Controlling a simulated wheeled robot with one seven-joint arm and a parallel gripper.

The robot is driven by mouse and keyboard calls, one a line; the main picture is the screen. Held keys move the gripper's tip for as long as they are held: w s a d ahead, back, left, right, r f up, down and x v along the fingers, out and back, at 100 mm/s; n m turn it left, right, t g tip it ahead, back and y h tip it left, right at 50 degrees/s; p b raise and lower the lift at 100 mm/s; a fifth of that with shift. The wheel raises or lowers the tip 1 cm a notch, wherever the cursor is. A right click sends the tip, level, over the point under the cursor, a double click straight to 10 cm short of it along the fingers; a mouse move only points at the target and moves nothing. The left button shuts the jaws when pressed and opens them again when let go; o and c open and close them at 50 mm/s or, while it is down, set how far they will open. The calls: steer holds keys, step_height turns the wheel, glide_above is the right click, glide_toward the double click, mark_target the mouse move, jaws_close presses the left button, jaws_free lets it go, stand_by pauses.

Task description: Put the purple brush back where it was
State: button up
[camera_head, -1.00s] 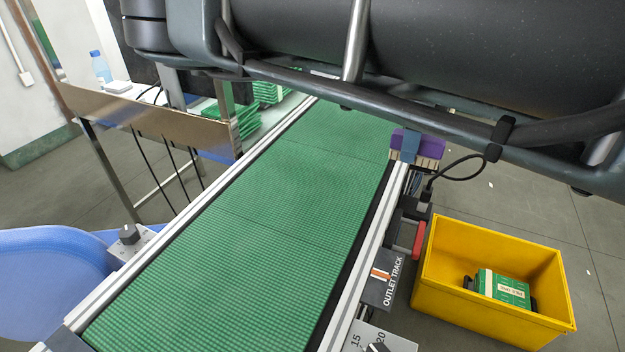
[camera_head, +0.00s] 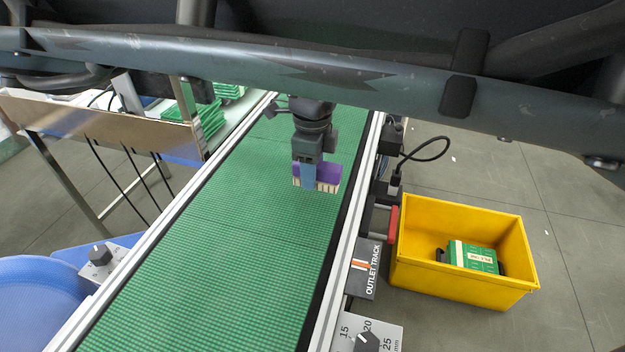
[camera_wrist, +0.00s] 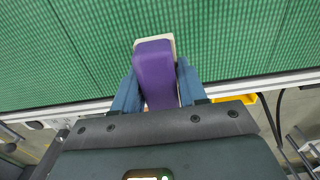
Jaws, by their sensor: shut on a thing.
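The purple brush (camera_head: 328,174) has a purple back and pale bristles pointing down. My gripper (camera_head: 309,174) is shut on it and holds it over the green conveyor belt (camera_head: 215,235), near the belt's right side. In the wrist view the brush (camera_wrist: 155,75) sits between the two blue fingers of my gripper (camera_wrist: 157,95), with the green belt (camera_wrist: 60,60) beyond it. I cannot tell exactly how high the bristles are above the belt.
A yellow bin (camera_head: 462,285) with a green-and-white box (camera_head: 472,257) stands on the floor to the right. A side table (camera_head: 100,122) with green stacks stands at left. The near belt is clear.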

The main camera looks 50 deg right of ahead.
steer(key=shift+f, duration=1.9)
steer(key=o, duration=1.2)
steer(key=shift+c, duration=0.2)
step_height(320, 180, up, 12)
steer(key=shift+r, duration=0.1)
